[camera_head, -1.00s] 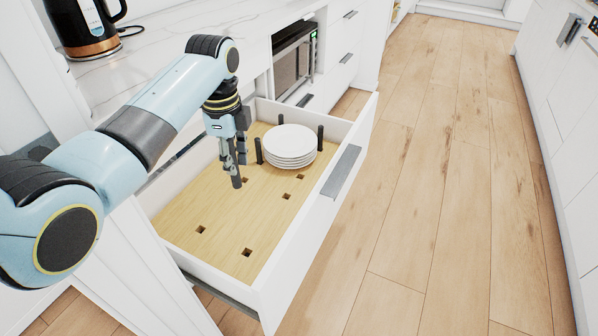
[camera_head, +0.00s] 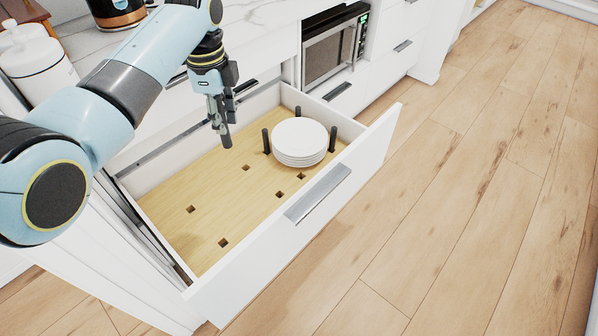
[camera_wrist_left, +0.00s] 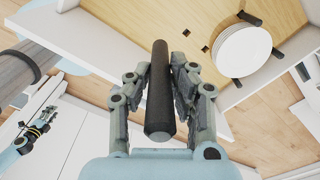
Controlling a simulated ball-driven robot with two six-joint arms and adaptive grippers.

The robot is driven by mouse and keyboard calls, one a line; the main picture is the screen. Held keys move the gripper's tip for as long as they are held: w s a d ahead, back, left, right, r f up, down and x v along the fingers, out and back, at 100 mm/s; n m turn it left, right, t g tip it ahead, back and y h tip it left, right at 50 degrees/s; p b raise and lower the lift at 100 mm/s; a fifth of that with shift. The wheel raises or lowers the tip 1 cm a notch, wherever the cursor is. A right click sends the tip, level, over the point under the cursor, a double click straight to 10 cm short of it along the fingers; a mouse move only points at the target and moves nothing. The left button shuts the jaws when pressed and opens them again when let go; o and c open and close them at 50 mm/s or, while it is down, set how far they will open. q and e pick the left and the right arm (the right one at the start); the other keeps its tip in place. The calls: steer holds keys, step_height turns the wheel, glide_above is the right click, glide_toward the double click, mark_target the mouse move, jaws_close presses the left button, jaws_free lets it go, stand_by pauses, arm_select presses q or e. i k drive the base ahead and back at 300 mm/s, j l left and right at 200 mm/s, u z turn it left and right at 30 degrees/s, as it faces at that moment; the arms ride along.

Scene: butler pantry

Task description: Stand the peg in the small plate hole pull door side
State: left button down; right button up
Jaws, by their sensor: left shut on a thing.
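My left gripper (camera_head: 221,112) is shut on a dark cylindrical peg (camera_head: 226,139) and holds it roughly upright above the open drawer, near its cabinet side. The peg also shows between the fingers in the left wrist view (camera_wrist_left: 160,95). The drawer floor (camera_head: 215,190) is light wood with several small square holes, including one (camera_head: 245,168) nearest the peg, one (camera_head: 301,176) near the drawer front and one (camera_head: 279,194) beside it. I cannot tell which hole is the named one. My right gripper (camera_wrist_left: 46,114) shows small in the left wrist view; its jaw state is unclear.
A stack of white plates (camera_head: 299,139) sits in the drawer with dark pegs (camera_head: 266,141) standing around it. The drawer's white front (camera_head: 350,185) has a grey handle. A microwave (camera_head: 333,48) is behind. A white canister (camera_head: 38,65) stands on the counter. The wooden floor at right is clear.

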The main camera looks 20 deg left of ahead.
mark_target(230, 219)
steer(key=i+l+u, duration=0.5)
steer(key=l, duration=0.25)
steer(key=i+l+u, duration=0.1)
steer(key=l+u, duration=0.15)
steer(key=l, duration=0.15)
steer(key=i+l+u, duration=0.25)
steer(key=l, duration=0.2)
steer(key=l+u, duration=0.25)
steer(key=l, duration=0.25)
steer(key=l+u, duration=0.25)
steer(key=l, duration=0.25)
steer(key=i+l+u, duration=0.3)
steer(key=l, duration=0.2)
steer(key=l+u, duration=0.25)
steer(key=l, duration=0.2)
steer(key=i+l+u, duration=0.15)
steer(key=l+u, duration=0.15)
steer(key=l, duration=0.25)
steer(key=l+u, duration=0.25)
steer(key=l, duration=0.3)
steer(key=i+l+u, duration=0.6)
steer(key=l, duration=0.15)
steer(key=i+l+u, duration=0.3)
steer(key=l, duration=0.2)
steer(key=k+j, duration=0.05)
